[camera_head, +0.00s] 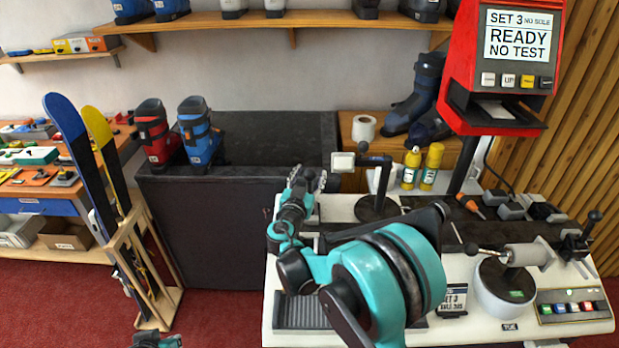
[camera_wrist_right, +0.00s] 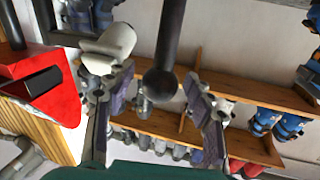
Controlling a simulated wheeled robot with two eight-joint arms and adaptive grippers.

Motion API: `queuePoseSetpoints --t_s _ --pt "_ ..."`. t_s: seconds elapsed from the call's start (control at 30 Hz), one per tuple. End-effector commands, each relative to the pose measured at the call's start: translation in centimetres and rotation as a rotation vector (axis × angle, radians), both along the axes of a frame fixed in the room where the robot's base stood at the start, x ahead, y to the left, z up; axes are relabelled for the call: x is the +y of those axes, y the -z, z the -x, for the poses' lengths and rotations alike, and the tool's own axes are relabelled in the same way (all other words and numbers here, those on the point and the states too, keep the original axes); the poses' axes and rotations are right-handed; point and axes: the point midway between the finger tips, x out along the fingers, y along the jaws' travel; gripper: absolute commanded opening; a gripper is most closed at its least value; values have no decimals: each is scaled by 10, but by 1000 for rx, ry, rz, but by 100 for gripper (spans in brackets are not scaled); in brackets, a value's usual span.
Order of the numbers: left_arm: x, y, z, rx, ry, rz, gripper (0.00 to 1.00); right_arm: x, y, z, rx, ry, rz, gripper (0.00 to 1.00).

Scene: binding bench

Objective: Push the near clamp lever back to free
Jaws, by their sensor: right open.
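My right gripper (camera_head: 307,180) is open beside a dark upright lever post (camera_head: 382,180) at the far left of the white bench. The post has a round black knob (camera_head: 363,147) and a pale pad (camera_head: 342,162) at its top. In the right wrist view, a dark rod ending in a black ball (camera_wrist_right: 163,82) shows between the spread fingers of the right gripper (camera_wrist_right: 150,105); I see no contact. Another dark lever (camera_head: 595,215) stands on the clamp at the bench's right. A teal and dark part of my left arm (camera_head: 155,340) shows at the bottom edge; its fingers are hidden.
A red console (camera_head: 505,60) rises behind the bench. Two yellow bottles (camera_head: 430,166) stand right of the post. Skis (camera_head: 75,150) stand in a wooden rack at left.

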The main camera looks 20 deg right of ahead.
Motion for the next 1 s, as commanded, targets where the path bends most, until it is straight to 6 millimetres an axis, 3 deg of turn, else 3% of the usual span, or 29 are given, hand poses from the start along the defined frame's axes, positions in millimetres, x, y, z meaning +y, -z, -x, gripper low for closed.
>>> queuePoseSetpoints --t_s 0.23,0.27,0.43,0.47,0.77,1.0 --pt "0 0 0 0 0 0 0 -1 0 -1 0 0 0 54" --pt "0 0 0 0 0 0 0 -1 0 -1 0 0 0 49" --pt "0 0 0 0 0 0 0 -1 0 -1 0 0 0 4" --pt "0 0 0 0 0 0 0 -1 0 -1 0 0 0 0" --pt "0 -5 0 0 0 0 0 -2 -3 -4 22 1 -7 0" --pt "0 -27 0 0 0 0 0 -8 -10 -22 127 1 -40 0"
